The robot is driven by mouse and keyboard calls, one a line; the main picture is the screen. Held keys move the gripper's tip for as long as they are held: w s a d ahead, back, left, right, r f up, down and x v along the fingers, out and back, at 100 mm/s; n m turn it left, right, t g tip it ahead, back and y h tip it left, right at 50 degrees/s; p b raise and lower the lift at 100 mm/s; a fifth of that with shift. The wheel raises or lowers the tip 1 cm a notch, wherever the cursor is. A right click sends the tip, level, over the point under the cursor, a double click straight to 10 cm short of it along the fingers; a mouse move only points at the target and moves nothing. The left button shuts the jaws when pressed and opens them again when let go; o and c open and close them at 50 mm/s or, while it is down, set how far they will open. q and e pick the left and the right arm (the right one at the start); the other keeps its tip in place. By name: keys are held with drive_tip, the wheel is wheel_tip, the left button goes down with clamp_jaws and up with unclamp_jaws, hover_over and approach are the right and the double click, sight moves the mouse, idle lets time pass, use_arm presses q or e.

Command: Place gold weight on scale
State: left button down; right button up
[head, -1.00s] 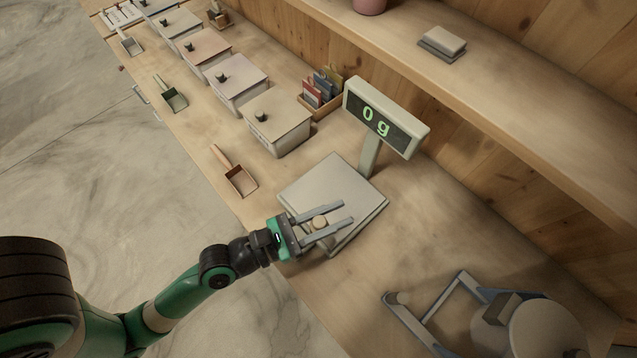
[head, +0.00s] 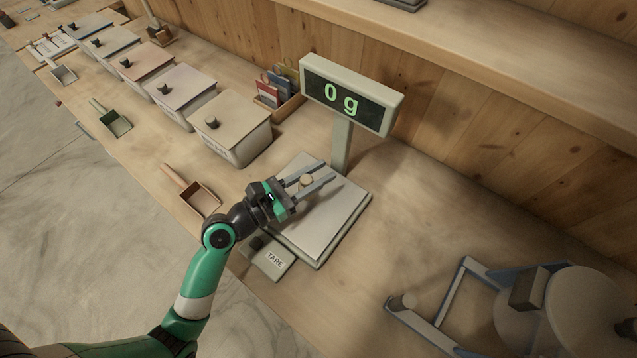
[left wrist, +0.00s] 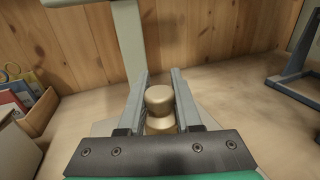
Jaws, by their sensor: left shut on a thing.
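The gold weight (head: 306,181) is a small knobbed piece held between the fingers of my left gripper (head: 327,170). In the left wrist view, the weight's (left wrist: 159,98) rounded top and wider body show upright between the two fingers. The scale (head: 318,237) has a flat pale plate, and the gripper with the weight is over this plate. The display (head: 342,100) on its post reads 0 g. I cannot see whether the weight's underside is clear of the plate. My right gripper is in neither view.
A TARE pad (head: 275,262) lies at the scale's front edge. A scoop (head: 198,200) and several lidded bins (head: 232,122) stand to the left. A packet box (head: 284,105) is behind the bins. A blue-framed mixer (head: 447,290) stands at the right. A shelf (head: 480,65) runs above the back.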

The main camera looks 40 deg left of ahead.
use_arm(q)
drive_tip(key=f+b, duration=0.3)
drive_tip(key=f, duration=0.1)
drive_tip(key=shift+w+a+b, duration=0.25)
drive_tip(key=shift+w+b, duration=0.05)
drive_tip(key=shift+r, duration=0.15)
drive_tip(key=c, duration=0.6)
unclamp_jaws()
drive_tip(key=shift+f, duration=0.2)
